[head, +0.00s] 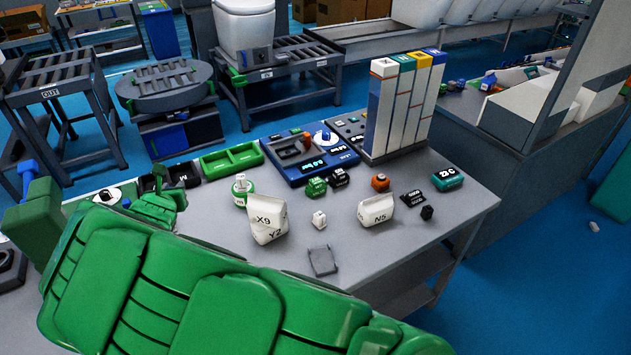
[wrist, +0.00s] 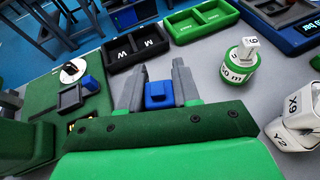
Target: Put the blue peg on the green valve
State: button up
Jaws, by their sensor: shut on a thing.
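My gripper (wrist: 160,76) is shut on the blue peg (wrist: 160,96), a small blue block between its grey fingers. In the head view my gripper (head: 158,203) is above the left part of the table, and the peg cannot be made out. A white disc with a dark mark (wrist: 72,70) sits on a green panel (wrist: 38,88) to the left of my gripper. A round green-and-white piece with a white top (wrist: 241,62) stands to the right; it also shows in the head view (head: 242,189). I cannot tell which is the green valve.
A dark tray marked W and M (wrist: 137,47) and a green tray (wrist: 203,20) lie beyond my gripper. A blue panel (head: 308,158), white bags (head: 268,218) and tall upright boxes (head: 403,105) stand further right.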

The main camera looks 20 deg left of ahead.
jog(key=w+d+r+m+t+h, duration=0.1)
jog(key=w+d+r+m+h, duration=0.25)
jog(key=w+d, duration=0.45)
jog(key=w+d+r+m+h, duration=0.3)
jog(key=w+d+m+h, duration=0.15)
jog(key=w+d, duration=0.35)
jog(key=d+f+m+g+h, duration=0.3)
jog(key=d+m+h, duration=0.4)
jog(key=d, duration=1.4)
send_over(320, 179)
jog(key=shift+n+g+h, duration=0.3)
jog(key=shift+g, duration=0.1)
jog(key=shift+f, duration=5.15)
jog(key=shift+w+d+f, duration=0.1)
jog(key=shift+f, duration=1.45)
jog(key=shift+f, duration=0.15)
jog(key=o, duration=1)
